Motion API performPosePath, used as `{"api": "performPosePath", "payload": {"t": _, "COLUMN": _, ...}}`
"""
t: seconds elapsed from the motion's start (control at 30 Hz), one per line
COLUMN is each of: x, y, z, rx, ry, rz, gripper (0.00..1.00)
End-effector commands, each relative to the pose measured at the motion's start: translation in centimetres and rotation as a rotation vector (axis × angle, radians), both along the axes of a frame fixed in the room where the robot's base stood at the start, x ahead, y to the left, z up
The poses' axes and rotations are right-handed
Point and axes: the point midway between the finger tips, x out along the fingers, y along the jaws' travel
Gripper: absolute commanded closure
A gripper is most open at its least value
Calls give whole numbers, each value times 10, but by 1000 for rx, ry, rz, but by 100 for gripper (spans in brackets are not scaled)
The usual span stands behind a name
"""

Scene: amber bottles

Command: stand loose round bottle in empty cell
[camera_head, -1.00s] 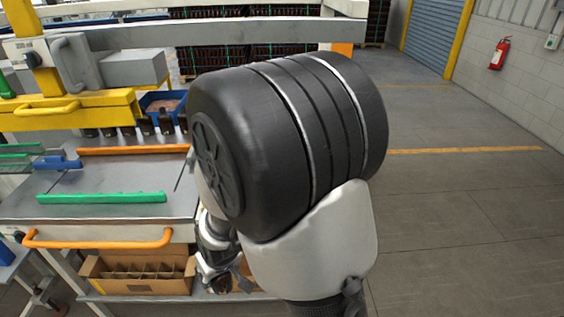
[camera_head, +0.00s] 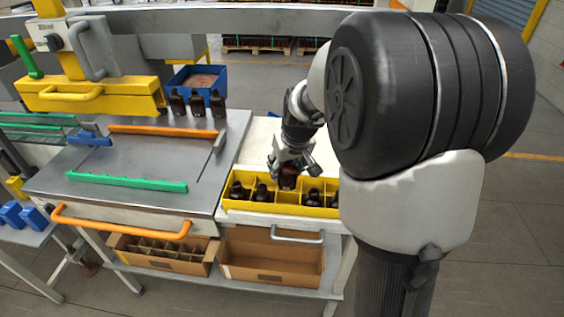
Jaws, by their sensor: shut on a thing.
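A yellow divided crate (camera_head: 277,208) stands on the white table right of the metal worktop. Several dark amber bottles, one of them this bottle (camera_head: 261,193), stand in its cells. My gripper (camera_head: 289,168) is over the middle of the crate and shut on a brown round bottle (camera_head: 288,181). The held bottle looks roughly upright, at the level of the crate's rim or just above; its base is hidden, so I cannot tell whether it is inside a cell. The crate's right end is hidden behind my arm.
Three dark bottles (camera_head: 196,104) stand at the back of the metal worktop (camera_head: 130,165), before a blue bin (camera_head: 198,78). Orange rail (camera_head: 160,131) and green rail (camera_head: 127,182) lie on the worktop. Cardboard boxes (camera_head: 272,262) sit on the shelf below.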

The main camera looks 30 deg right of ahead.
Motion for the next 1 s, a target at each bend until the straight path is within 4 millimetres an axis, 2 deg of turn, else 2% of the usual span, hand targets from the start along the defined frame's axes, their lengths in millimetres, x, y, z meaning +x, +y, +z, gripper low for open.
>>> {"api": "performPosePath", "payload": {"t": 0.27, "x": 0, "y": 0, "z": -21, "rx": 0, "ry": 2, "rz": 0, "gripper": 80}}
{"api": "performPosePath", "payload": {"t": 0.7, "x": 0, "y": 1, "z": -65, "rx": 0, "ry": 0, "rz": 0, "gripper": 80}}
{"api": "performPosePath", "payload": {"t": 1.0, "x": 0, "y": 1, "z": -79, "rx": 0, "ry": 0, "rz": 0, "gripper": 80}}
